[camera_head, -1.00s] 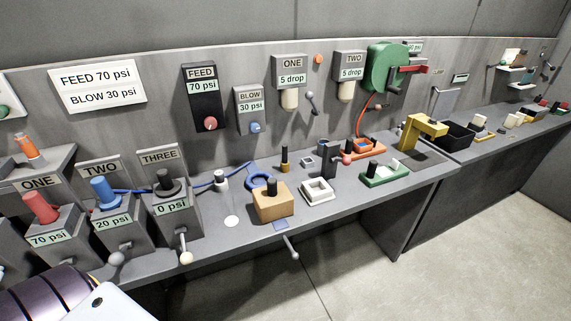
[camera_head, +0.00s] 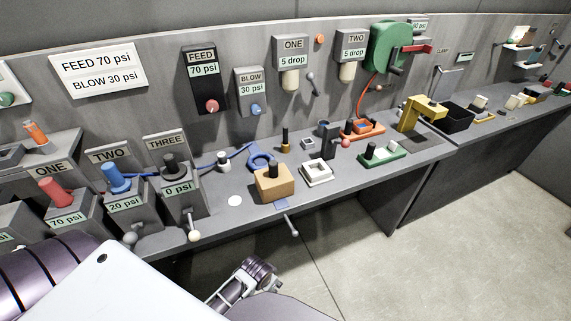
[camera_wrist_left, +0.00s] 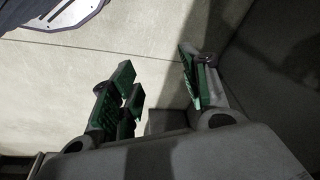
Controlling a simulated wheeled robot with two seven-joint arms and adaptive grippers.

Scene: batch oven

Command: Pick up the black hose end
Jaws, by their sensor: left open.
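A black hose end (camera_head: 175,164) stands upright on the grey block THREE (camera_head: 184,201), whose label reads 0 psi. A blue hose end (camera_head: 116,178) stands on block TWO to its left, and a red one (camera_head: 55,192) stands on block ONE. My left gripper (camera_wrist_left: 155,65) is open and empty in the left wrist view, with floor behind its green-padded fingers. The black hose end is not visible in that view. A jointed part of mine shows at the bottom centre of the head view, below the bench edge. I cannot tell which arm it belongs to.
A lever with a pale knob (camera_head: 194,235) sticks out in front of block THREE. A tan block (camera_head: 274,184) with a black peg and a white square frame (camera_head: 317,173) stand to the right. A blue hose (camera_head: 239,155) runs along the back. Open floor lies before the bench.

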